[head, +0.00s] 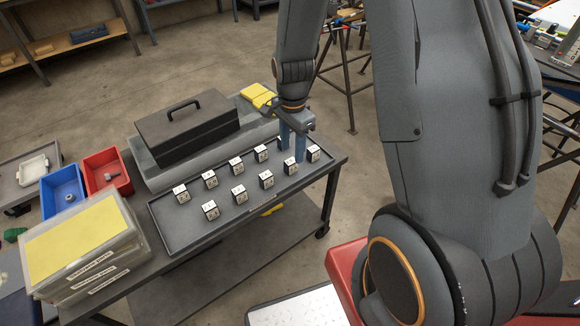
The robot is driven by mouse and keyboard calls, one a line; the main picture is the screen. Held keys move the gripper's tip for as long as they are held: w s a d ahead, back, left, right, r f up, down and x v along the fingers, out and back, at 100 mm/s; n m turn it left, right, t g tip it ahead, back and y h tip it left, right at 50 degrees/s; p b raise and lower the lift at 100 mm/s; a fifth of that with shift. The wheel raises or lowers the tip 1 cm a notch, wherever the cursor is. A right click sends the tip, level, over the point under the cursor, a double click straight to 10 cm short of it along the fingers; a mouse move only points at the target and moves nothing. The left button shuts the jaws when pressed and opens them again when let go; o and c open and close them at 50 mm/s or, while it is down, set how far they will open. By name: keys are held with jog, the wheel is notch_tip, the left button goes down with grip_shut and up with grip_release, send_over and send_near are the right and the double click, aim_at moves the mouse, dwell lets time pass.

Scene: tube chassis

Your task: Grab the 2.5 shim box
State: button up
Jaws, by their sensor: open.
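Several small black-and-white shim boxes stand in two rows in a shallow dark tray (165,238) on the cart. Their labels are too small to read, so I cannot tell which is the 2.5 box. The front row runs from the near-left box (211,210) to the far-right box (313,154). The back row starts with a box (181,194) at the left. My gripper (292,150) points down over the tray's right end, its two blue fingers apart. The fingers partly hide the boxes there; I cannot tell whether one stands between them.
A black toolbox (187,125) with a handle stands behind the tray, with yellow items (258,95) to its right. Blue (63,190) and red (106,170) bins and a yellow-topped case (78,238) sit left. My arm hides much of the right side.

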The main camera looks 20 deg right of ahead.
aim_at(291, 161)
jog(key=shift+w+a+f+p, duration=0.1)
jog(key=shift+f+p, duration=0.05)
jog(key=shift+f, duration=1.55)
jog(key=shift+a+f+p, duration=0.1)
jog(key=shift+f+p, duration=0.05)
jog(key=shift+f, duration=1.55)
grip_shut()
